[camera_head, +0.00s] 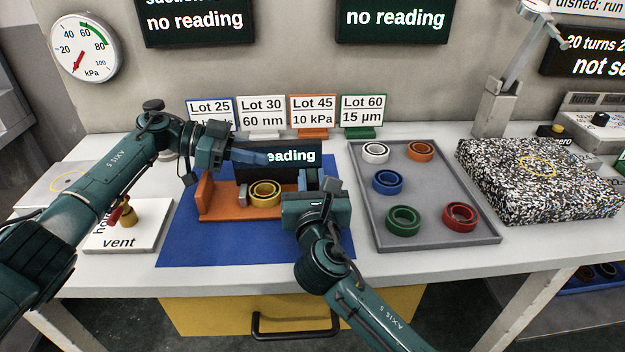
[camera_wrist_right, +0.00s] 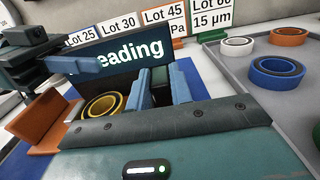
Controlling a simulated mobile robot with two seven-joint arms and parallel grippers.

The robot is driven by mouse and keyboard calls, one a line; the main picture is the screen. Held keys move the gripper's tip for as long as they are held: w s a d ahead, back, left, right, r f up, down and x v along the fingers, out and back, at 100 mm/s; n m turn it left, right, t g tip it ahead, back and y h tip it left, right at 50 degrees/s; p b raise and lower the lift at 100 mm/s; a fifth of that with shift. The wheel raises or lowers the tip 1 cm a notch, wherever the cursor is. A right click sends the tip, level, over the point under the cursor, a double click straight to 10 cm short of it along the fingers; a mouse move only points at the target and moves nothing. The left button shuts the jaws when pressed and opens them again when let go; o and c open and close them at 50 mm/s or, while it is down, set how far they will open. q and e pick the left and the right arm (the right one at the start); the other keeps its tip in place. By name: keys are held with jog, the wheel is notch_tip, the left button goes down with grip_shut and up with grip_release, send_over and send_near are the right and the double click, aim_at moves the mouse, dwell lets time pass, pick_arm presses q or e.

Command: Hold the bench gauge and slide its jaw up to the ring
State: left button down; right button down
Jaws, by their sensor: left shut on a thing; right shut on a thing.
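The bench gauge has an orange base (camera_head: 228,211) with an upright orange fixed jaw (camera_head: 205,196) at its left end and a dark display panel behind. The panel's text is partly covered; "eading" shows. A yellow ring (camera_head: 264,194) lies on the base, between the fixed jaw and my right gripper. My left gripper (camera_head: 262,156) is shut on the gauge at its display panel. My right gripper (camera_head: 316,182) is shut at the gauge's right end, on the sliding jaw, which its fingers mostly hide. In the right wrist view the ring (camera_wrist_right: 102,106) sits left of my fingers (camera_wrist_right: 162,88), apart from them.
A grey tray (camera_head: 441,232) with several coloured rings stands to the right. A speckled block (camera_head: 540,195) lies farther right. A white vent panel (camera_head: 150,236) with small knobs is at left. Lot signs (camera_head: 313,112) stand behind the gauge. The blue mat (camera_head: 190,250) is clear in front.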

jog(key=a, duration=0.3)
jog(key=shift+a, duration=0.4)
jog(key=c, duration=1.2)
grip_release()
jog(key=shift+c, duration=0.2)
jog(key=shift+s, duration=0.15)
jog(key=s, duration=0.7)
jog(key=shift+s, duration=0.15)
pick_arm(q)
jog(key=c, duration=1.2)
grip_release()
